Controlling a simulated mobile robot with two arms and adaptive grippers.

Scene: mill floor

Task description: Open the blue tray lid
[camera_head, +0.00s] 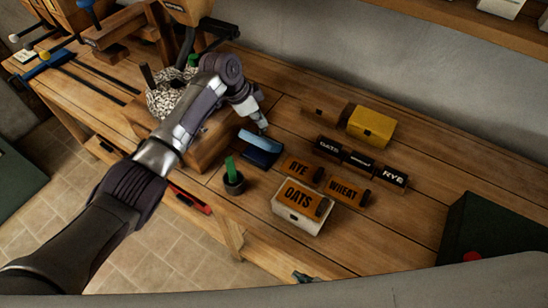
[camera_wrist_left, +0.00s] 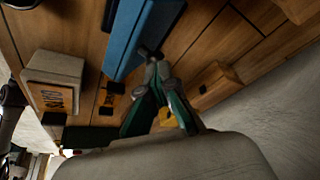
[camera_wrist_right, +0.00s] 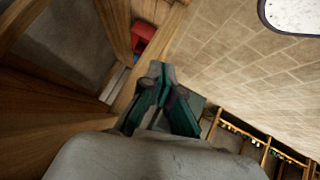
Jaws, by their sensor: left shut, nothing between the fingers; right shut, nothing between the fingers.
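The blue tray (camera_head: 259,150) sits on the wooden workbench, left of the orange labelled blocks. A dark blue face and a lighter blue edge show, but I cannot tell how far its lid is raised. My left gripper (camera_head: 262,124) is shut and empty just behind the tray's far edge. In the left wrist view, the tray (camera_wrist_left: 138,38) shows as a long blue side, with the shut fingertips (camera_wrist_left: 150,53) close to its edge; contact is unclear. My right gripper (camera_wrist_right: 159,70) is shut and empty, low by the bench front; its tip shows at the head view's bottom (camera_head: 303,277).
A dark cup with a green item (camera_head: 233,182) stands front-left of the tray. A white OATS box (camera_head: 296,216), RYE block (camera_head: 302,169) and WHEAT block (camera_head: 346,191) lie to the right. A yellow box (camera_head: 371,126) stands behind. A mill (camera_head: 171,92) stands left.

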